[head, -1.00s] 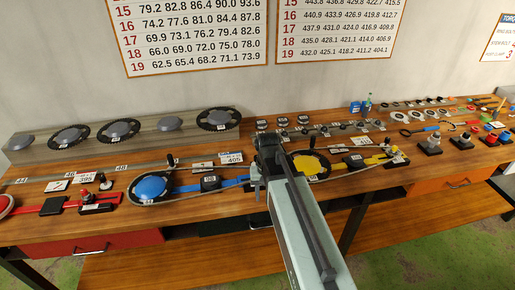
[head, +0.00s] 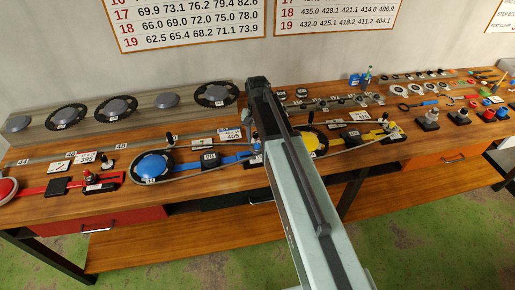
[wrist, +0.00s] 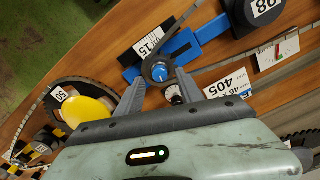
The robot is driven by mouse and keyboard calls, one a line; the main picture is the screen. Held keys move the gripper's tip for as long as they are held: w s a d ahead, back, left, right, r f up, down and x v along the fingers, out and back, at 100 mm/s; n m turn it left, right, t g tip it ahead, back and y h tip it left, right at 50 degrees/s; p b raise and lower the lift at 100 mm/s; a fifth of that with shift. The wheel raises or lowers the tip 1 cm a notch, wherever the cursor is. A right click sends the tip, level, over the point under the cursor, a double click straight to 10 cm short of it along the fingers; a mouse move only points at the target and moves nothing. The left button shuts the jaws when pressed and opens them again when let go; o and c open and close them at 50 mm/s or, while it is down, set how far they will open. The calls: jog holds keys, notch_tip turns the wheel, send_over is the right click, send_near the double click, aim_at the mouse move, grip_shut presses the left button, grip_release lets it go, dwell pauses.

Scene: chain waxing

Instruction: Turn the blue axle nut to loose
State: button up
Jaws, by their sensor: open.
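The blue axle nut (wrist: 160,71) shows in the wrist view as a small round blue cap on a grey round part at the end of a blue bar (wrist: 182,50). My gripper (wrist: 158,82) is open, with one finger on the left and one on the right of the nut's near side. I cannot tell whether the fingers touch it. In the head view my arm's end (head: 257,88) rises over the bench and hides the nut. The blue disc (head: 153,166) at the other end of the blue bar is visible there.
A white 405 card (wrist: 228,85) and a black-topped post (wrist: 174,94) stand close by the right finger. A yellow disc (wrist: 90,112) with a chainring is at the left. A black block marked 98 (wrist: 252,14) sits on the blue bar.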

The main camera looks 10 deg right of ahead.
aim_at(257, 146)
notch_tip(257, 146, down, 3)
jog(key=shift+r+b, duration=0.2)
jog(key=shift+b, duration=0.4)
jog(key=shift+r, duration=0.15)
